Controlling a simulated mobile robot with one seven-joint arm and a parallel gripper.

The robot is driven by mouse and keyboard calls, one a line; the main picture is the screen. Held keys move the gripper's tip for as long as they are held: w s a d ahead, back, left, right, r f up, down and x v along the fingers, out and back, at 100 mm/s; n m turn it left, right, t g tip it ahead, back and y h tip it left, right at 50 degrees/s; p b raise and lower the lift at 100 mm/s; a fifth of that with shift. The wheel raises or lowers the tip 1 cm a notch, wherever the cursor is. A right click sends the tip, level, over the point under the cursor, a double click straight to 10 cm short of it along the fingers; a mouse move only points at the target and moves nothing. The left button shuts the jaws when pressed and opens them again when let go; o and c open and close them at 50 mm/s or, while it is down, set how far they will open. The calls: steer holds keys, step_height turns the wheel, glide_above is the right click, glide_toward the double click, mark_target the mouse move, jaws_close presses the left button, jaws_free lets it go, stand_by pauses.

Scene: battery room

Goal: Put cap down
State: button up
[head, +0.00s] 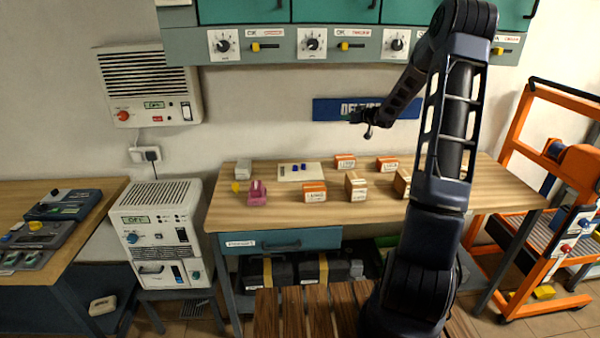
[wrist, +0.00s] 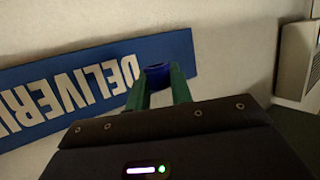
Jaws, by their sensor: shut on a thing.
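A blue cap (wrist: 158,70) is between the green fingertips of my gripper (wrist: 159,82) in the wrist view. The gripper is shut on it. In the head view my gripper (head: 358,118) is raised in front of the wall, above the back of the wooden workbench (head: 335,207). The cap is too small and dark to make out there. A pale plate (head: 287,175) with small blue pieces (head: 299,167) on it lies on the bench, lower and to the left of the gripper.
A grey box (head: 243,169), a yellow piece (head: 236,187) and a pink object (head: 257,194) stand left of the plate. Several orange-and-white boxes (head: 314,192) stand right and in front of it. A blue sign (wrist: 60,100) is on the wall close to the gripper. Green cabinets (head: 330,12) hang above.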

steer(key=s+a+r+n+g+y, duration=0.15)
steer(key=a+n+g+y, duration=0.3)
steer(key=a, duration=1.55)
glide_above(301, 170)
steer(key=shift+n, duration=0.35)
steer(key=f, duration=2)
steer(key=shift+w+f, duration=0.15)
steer(key=shift+w, duration=0.1)
steer(key=shift+s+f, duration=0.1)
steer(key=shift+f, duration=0.35)
